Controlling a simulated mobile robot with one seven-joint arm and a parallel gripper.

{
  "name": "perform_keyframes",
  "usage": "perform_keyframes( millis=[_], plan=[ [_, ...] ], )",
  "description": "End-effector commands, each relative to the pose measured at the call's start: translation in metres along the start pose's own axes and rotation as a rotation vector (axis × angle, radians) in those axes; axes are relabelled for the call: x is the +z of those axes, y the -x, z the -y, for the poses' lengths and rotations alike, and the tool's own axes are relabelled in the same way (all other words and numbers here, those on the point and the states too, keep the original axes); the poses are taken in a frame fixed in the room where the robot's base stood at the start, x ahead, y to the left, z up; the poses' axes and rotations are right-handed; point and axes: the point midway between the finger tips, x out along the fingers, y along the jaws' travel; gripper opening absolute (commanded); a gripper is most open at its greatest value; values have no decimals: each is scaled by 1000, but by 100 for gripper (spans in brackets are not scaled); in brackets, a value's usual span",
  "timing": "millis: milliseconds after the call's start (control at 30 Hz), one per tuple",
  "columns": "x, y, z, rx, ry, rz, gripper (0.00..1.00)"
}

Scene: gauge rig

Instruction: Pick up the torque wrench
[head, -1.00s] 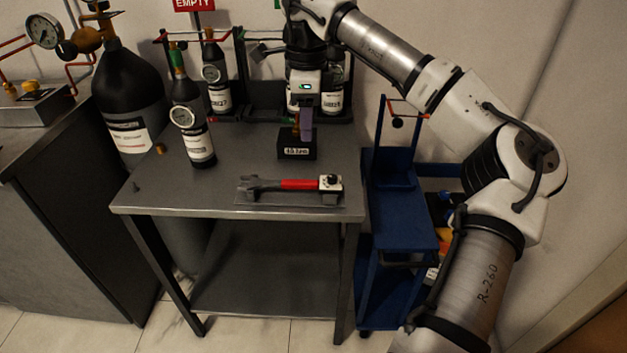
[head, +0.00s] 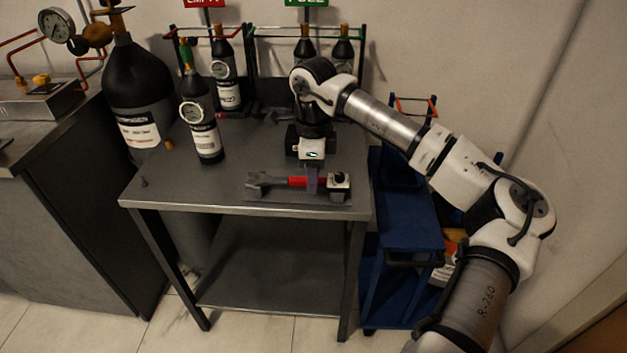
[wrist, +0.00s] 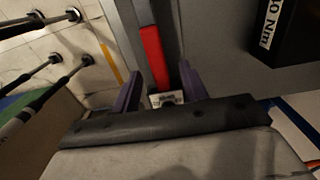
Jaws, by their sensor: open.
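The torque wrench (head: 297,182) lies across the front of the grey bench, with a red grip, an open-jaw head at the left and a blocky end at the right. It also shows in the wrist view, where its red grip (wrist: 152,58) runs between my fingers. My gripper (head: 312,182) is over the right part of the red grip, pointing down. In the wrist view my gripper (wrist: 160,84) is open, with one purple finger on each side of the wrench. I cannot tell whether either finger touches it.
A dark block labelled in Nm (wrist: 283,28) stands near the wrench. A gauge bottle (head: 203,128) stands on the bench at the left, with racked bottles (head: 228,80) behind. A blue cart (head: 405,225) is right of the bench. The bench's front left is mostly clear.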

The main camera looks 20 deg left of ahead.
Motion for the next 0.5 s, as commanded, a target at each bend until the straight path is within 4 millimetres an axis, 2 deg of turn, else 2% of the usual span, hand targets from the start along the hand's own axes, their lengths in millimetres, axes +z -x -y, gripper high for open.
perform_keyframes(
  millis=[267, 500],
  plan=[
    [0, -5, 0, -2, 1, -1, 44],
    [0, -5, 0, -1, 1, 0, 15]
  ],
)
